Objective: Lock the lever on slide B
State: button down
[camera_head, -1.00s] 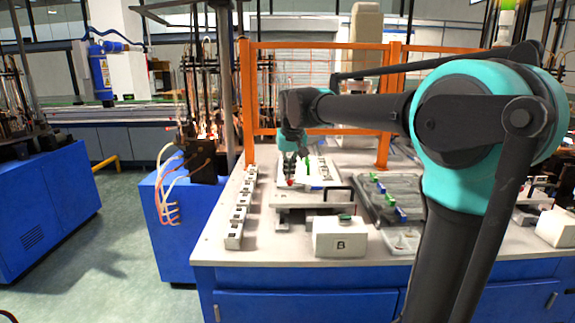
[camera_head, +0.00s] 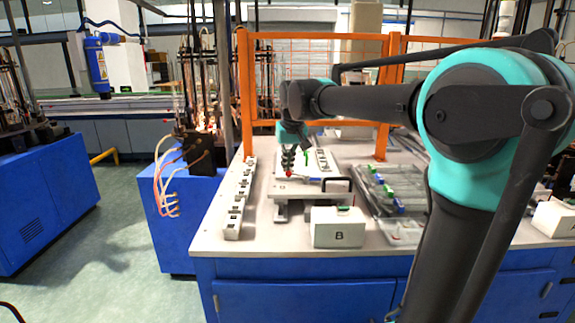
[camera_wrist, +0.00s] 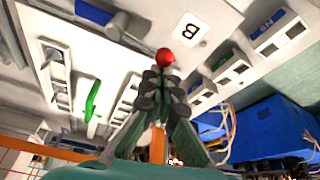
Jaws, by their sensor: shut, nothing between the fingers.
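My gripper (camera_head: 287,164) points down over the slide B fixture (camera_head: 312,196) on the bench; its dark fingers (camera_wrist: 160,88) are closed together with nothing between them. A red ball knob (camera_head: 289,174) sits right at the fingertips. In the wrist view the red knob (camera_wrist: 165,57) shows just beyond the tips; I cannot tell whether they touch it. A "B" label (camera_wrist: 190,28) lies beyond the knob. A green part (camera_wrist: 93,100) lies to the left in the wrist view, on the fixture.
A white box marked B (camera_head: 337,229) stands in front of the fixture. A row of white blocks (camera_head: 237,205) runs along the bench's left edge. A clear tray (camera_head: 385,200) with blue and green pieces is on the right. An orange fence (camera_head: 318,35) stands behind.

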jog(key=shift+s+n, duration=0.15)
jog(key=shift+n, duration=0.15)
jog(key=s+n, duration=0.1)
jog(key=n, duration=0.1)
jog(key=s+n+y, duration=0.1)
jog(key=n, duration=0.1)
jog(key=shift+s+g, duration=0.1)
jog(key=shift+g, duration=0.2)
jog(key=s+n, duration=0.1)
jog(key=n, duration=0.1)
jog(key=s+d+n+g+y, duration=0.1)
jog(key=n, duration=0.1)
jog(key=shift+s, duration=0.15)
jog(key=n, duration=0.2)
jog(key=s+d+n+g, duration=0.2)
jog(key=n, duration=0.1)
jog(key=shift+n+y, duration=0.3)
jog(key=shift+y, duration=0.1)
jog(key=shift+s+d, duration=0.25)
jog(key=shift+d, duration=0.65)
jog(key=a, duration=0.2)
jog(key=s+a, duration=0.1)
jog(key=a, duration=0.1)
jog(key=shift+a+r, duration=0.1)
jog(key=shift+r, duration=0.3)
jog(key=v, duration=1)
jog(key=shift+w, duration=0.5)
